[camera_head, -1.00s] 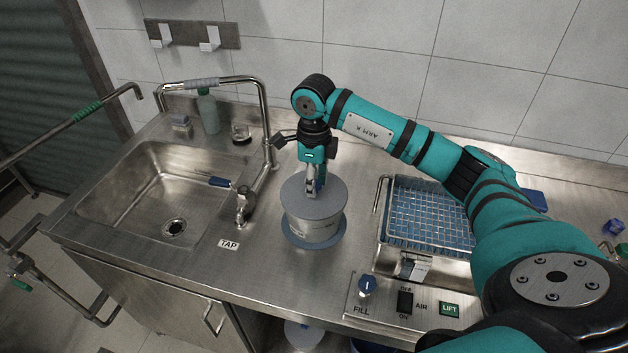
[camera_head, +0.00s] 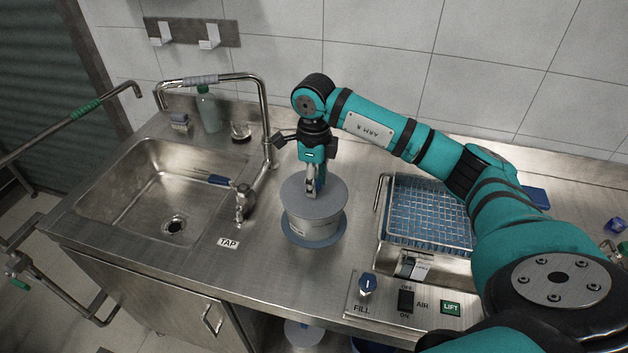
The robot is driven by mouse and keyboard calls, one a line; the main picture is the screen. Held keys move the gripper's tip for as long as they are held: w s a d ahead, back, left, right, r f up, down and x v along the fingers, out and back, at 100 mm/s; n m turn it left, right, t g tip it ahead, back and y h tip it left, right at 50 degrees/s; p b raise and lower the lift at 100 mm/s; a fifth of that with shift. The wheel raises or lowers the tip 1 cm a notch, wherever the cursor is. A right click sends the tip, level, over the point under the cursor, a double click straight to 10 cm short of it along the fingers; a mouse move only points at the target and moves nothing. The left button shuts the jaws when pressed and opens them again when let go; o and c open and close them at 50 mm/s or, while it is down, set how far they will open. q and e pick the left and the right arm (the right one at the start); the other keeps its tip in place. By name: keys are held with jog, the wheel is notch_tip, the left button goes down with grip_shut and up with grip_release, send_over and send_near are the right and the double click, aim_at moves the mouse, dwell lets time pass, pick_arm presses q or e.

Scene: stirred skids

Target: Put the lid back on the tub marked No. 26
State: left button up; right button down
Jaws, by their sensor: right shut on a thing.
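A round grey tub (camera_head: 312,229) stands on a blue disc (camera_head: 334,237) on the steel counter, between the sink and the wire basket. The grey lid (camera_head: 328,200) sits over the tub's mouth and looks level. My right gripper (camera_head: 313,192) points down from above and is shut on the lid near its middle. I cannot tell whether the lid is fully seated. The number on the tub is too small to read. My left gripper is not in view.
A sink (camera_head: 150,190) with a tap (camera_head: 243,202) lies to the left. A wire basket (camera_head: 430,212) with blue mesh is to the right. A control panel (camera_head: 408,303) is at the front right. Bare counter (camera_head: 275,275) lies in front of the tub.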

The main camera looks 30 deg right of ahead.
dwell(0.6)
jog(key=shift+c, duration=1.9)
grip_release()
jog(key=shift+r, duration=0.15)
jog(key=shift+r+p, duration=2.1)
jog(key=shift+r, duration=1.3)
grip_shut()
